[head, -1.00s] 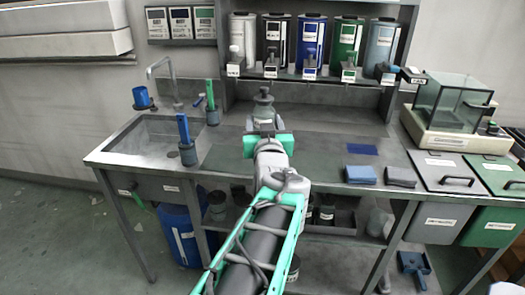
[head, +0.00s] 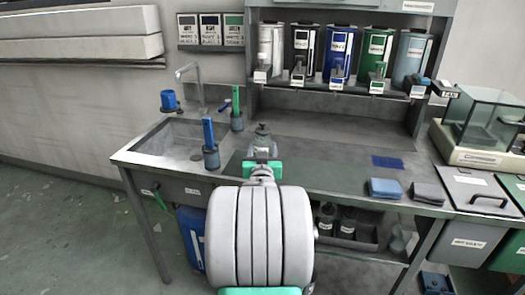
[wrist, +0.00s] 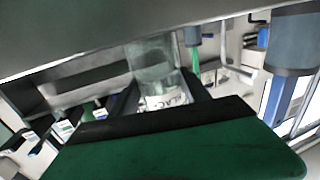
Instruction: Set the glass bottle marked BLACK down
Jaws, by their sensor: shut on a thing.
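The glass bottle (head: 262,139), grey and see-through with a dark cap, is over the middle of the bench top (head: 330,155). My gripper (head: 262,160) is shut on it. In the wrist view the bottle (wrist: 154,62) stands between the dark fingers (wrist: 160,98), and its white label shows part of the word BLACK. My green gripper body fills the lower part of that view. The bottle's lower part is hidden behind my gripper in the head view. I cannot tell whether its base touches the bench.
A sink (head: 185,140) and a holder with a blue-handled tool (head: 210,145) are to the left. Several coloured dispensers (head: 340,52) line the shelf behind. The bench between bottle and cloths is clear.

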